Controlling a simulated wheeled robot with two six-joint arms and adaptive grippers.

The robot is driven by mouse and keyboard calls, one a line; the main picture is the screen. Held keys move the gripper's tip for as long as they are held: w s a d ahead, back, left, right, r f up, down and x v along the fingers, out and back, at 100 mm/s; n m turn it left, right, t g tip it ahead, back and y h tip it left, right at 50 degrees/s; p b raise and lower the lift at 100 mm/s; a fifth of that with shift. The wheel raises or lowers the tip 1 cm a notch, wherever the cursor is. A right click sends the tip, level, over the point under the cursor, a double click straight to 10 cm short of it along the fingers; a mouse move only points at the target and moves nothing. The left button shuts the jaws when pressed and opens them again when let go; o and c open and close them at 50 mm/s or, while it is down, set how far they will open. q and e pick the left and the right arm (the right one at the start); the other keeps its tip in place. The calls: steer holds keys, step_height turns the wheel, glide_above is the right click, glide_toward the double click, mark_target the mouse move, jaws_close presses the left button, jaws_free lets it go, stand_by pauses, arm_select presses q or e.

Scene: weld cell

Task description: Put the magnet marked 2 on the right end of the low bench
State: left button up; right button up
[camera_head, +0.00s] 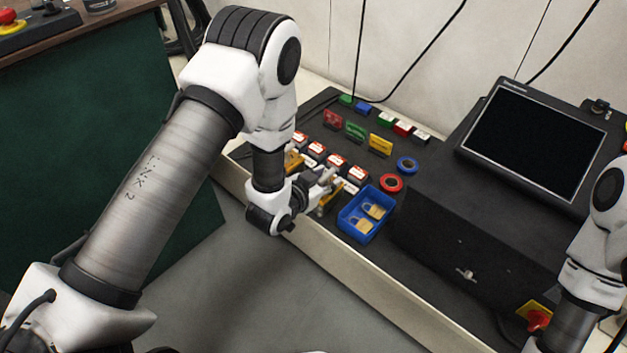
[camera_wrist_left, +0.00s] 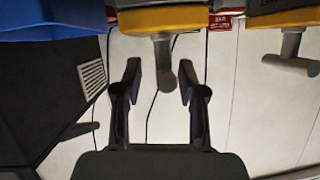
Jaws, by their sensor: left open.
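Two yellow magnets with grey handles show in the left wrist view, which appears upside down. One yellow magnet (camera_wrist_left: 165,20) has its handle between the spread fingertips of my left gripper (camera_wrist_left: 160,75). The other yellow magnet (camera_wrist_left: 283,18) is to the right. In the head view, my left gripper (camera_head: 325,183) is at the front edge of the black-topped bench (camera_head: 415,275), partly covering the near magnet (camera_head: 327,209). The far magnet (camera_head: 293,160) is up and left, partly hidden by my arm. I cannot read a 2 on either magnet. My right gripper is out of view.
A blue bin (camera_head: 352,229) holding padlocks stands just right of my left gripper. Red-and-white blocks (camera_head: 337,161), tape rings (camera_head: 391,183) and upright coloured tags (camera_head: 381,144) lie behind. A black cabinet (camera_head: 465,225) with a monitor (camera_head: 535,140) fills the right side.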

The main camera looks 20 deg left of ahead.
arm_select(q)
steer(key=p+v, duration=0.3)
steer(key=v, duration=0.5)
steer(key=s+a+f+n+g+y, duration=0.25)
steer(key=s+f+g, duration=0.5)
steer(key=s, duration=0.55)
steer(key=s+a+f+n+g+y, duration=0.1)
steer(key=s+a+f+n+g, duration=0.2)
steer(key=s+f+g, duration=0.7)
step_height(320, 180, up, 39)
steer(key=s+t+p, duration=0.2)
steer(key=t+p, duration=0.2)
steer(key=p, duration=3.1)
steer(key=shift+s+d+f+m+p, duration=0.15)
steer(key=shift+s+f+m+p, duration=0.05)
steer(key=shift+s+m+p, duration=0.2)
